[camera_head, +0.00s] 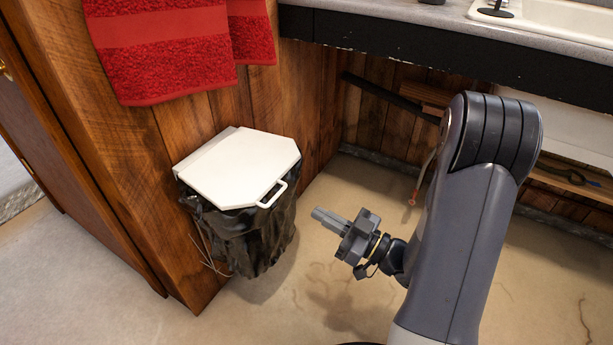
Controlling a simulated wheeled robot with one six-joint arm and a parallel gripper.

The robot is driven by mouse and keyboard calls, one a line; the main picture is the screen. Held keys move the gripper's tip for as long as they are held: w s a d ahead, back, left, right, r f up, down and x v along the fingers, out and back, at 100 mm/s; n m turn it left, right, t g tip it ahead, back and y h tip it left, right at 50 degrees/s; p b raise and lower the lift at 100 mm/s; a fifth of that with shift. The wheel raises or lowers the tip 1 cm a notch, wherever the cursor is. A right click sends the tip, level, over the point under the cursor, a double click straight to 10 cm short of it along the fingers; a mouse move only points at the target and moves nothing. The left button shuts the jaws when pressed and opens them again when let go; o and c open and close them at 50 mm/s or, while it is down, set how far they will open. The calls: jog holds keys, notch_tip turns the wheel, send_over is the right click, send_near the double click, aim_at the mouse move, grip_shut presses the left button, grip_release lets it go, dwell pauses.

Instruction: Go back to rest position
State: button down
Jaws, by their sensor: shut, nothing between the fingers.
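My gripper (328,219) is in the middle of the head view, at the end of my grey arm. Its fingers are together with nothing between them, and they point left toward the bin. It is in the air over the floor, to the right of the bin and apart from it in the picture. My arm comes up from the bottom right and bends at a dark joint.
A bin with a black bag (253,236) stands against the wooden wall, its white lid (238,167) down. Red towels (165,50) hang above it. A counter (400,38) with a sink (560,18) is at upper right. The floor (150,318) at lower left is clear.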

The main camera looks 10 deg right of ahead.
dwell(0.3)
jog(key=b+x, duration=0.2)
jog(key=x, duration=0.7)
jog(key=shift+r, duration=0.45)
jog(key=shift+a, duration=0.15)
